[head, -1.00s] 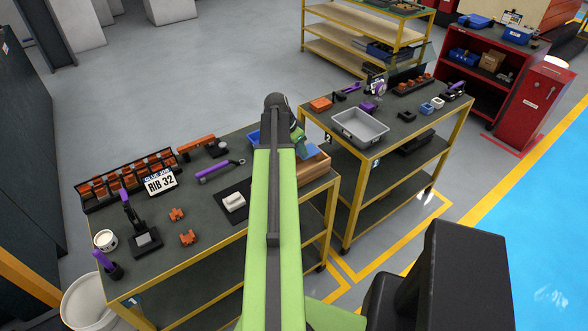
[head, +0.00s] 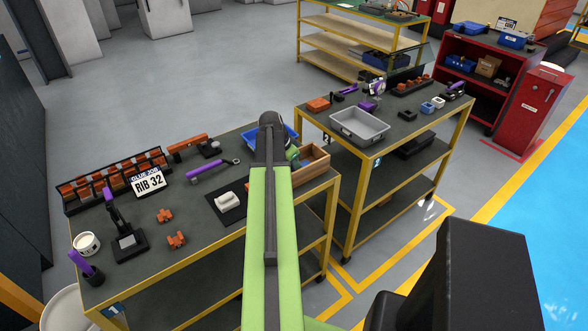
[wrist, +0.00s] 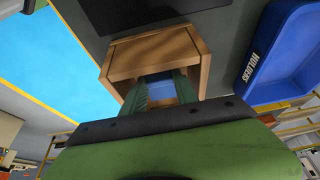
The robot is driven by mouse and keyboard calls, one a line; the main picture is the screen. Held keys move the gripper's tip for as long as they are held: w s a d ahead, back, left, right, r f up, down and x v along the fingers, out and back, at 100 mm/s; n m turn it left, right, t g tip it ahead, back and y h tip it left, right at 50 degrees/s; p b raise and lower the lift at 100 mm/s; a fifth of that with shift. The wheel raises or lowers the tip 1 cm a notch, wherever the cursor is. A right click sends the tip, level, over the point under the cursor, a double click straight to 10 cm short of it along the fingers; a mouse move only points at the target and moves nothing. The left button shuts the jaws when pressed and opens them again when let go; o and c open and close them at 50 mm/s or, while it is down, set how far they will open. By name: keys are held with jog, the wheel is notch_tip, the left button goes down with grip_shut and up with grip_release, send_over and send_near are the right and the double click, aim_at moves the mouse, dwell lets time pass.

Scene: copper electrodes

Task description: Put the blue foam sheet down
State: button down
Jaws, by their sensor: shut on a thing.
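The blue foam sheet (wrist: 160,87) shows as a small blue patch between the green fingers of my gripper (wrist: 161,90) in the wrist view. My gripper is shut on it. The fingertips and the sheet are at the opening of a wooden box (wrist: 150,45); I cannot tell whether the sheet touches its floor. In the head view the wooden box (head: 316,164) stands at the right end of the near bench, with my gripper (head: 294,156) at its left side. My arm hides most of the gripper there, and I cannot make out the sheet.
A blue bin marked HOLDERS (wrist: 282,50) stands beside the box. A dark mat with a pale block (head: 228,201), a purple-handled tool (head: 208,170) and orange pieces (head: 176,240) lie left of my arm. A second bench with a grey tray (head: 358,126) stands to the right.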

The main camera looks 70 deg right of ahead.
jog(key=shift+f, duration=0.2)
jog(key=c, duration=1.2)
grip_release()
jog(key=shift+r, duration=0.1)
jog(key=shift+c, duration=0.2)
jog(key=shift+r, duration=0.1)
jog(key=shift+r, duration=0.3)
jog(key=p+v, duration=1.1)
jog(key=shift+a+r, duration=0.25)
jog(key=shift+r, duration=0.1)
jog(key=shift+w+f, duration=0.1)
jog(key=shift+f, duration=0.05)
